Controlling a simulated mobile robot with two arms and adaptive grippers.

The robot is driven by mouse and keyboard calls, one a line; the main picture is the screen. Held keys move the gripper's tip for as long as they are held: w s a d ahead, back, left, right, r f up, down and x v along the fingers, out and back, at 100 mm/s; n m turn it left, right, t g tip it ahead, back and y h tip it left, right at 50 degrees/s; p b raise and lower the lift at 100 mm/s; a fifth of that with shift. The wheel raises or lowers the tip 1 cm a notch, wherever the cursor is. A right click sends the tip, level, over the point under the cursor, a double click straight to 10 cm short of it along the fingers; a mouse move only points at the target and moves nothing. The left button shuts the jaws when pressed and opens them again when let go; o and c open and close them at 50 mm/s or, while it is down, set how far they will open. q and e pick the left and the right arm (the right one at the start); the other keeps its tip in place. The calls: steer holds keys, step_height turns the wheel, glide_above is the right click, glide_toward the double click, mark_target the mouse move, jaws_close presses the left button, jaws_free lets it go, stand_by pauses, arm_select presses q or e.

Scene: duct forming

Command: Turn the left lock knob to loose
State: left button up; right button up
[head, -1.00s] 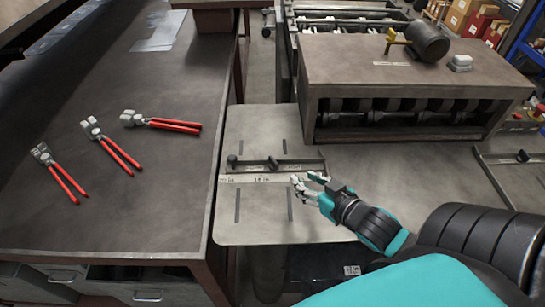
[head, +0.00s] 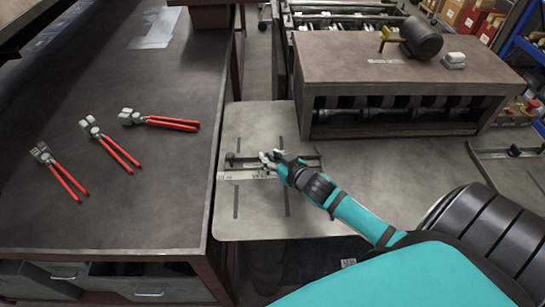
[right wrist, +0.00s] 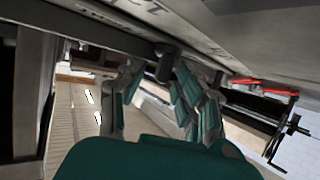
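A dark guide bar (head: 302,163) lies across the pale feed table, with a scale strip along its near side. A small dark knob (head: 231,157) stands at its left end. My right gripper (head: 267,157) is at the bar, right of that knob, and covers the spot where a second knob stands. In the right wrist view a dark round knob (right wrist: 166,65) sits between the two fingertips of my right gripper (right wrist: 160,72). The fingers are apart, with a gap visible on the left side of the knob. The knob's setting cannot be read. My left gripper is not in view.
Another bar with a knob (head: 514,150) is at the far right. A brown machine housing (head: 410,83) stands behind the feed table (head: 250,222). A dark workbench (head: 120,200) with several red-handled tools (head: 172,123) is on the left.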

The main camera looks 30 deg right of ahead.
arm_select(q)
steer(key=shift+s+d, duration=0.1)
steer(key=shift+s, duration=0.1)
arm_select(e)
steer(key=shift+s, duration=0.1)
steer(key=shift+c, duration=0.2)
jaws_close()
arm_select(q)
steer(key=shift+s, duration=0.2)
